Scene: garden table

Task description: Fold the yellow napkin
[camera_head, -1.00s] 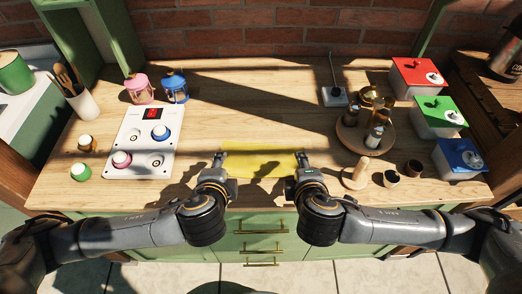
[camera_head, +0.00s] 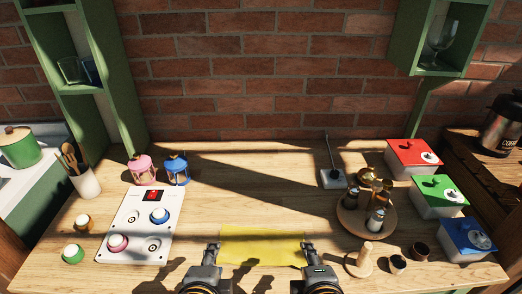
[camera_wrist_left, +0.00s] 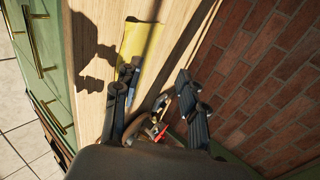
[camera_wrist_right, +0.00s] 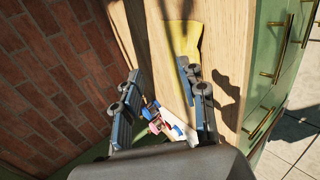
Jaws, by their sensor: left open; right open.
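The yellow napkin (camera_head: 262,246) lies flat on the wooden table near its front edge. It also shows in the left wrist view (camera_wrist_left: 140,40) and in the right wrist view (camera_wrist_right: 183,45). My left gripper (camera_head: 213,250) is open and empty at the napkin's left side. My right gripper (camera_head: 307,250) is open and empty at its right side. Both seem to be above the table, and I cannot tell whether either touches the cloth. Part of the napkin lies in shadow.
A white panel (camera_head: 137,238) with knobs stands left on the table (camera_head: 250,190), near pink (camera_head: 142,170) and blue (camera_head: 177,169) lanterns. A round tray (camera_head: 349,219) with bottles, a wooden peg stand (camera_head: 360,262) and red, green and blue boxes stand right. The table behind the napkin is clear.

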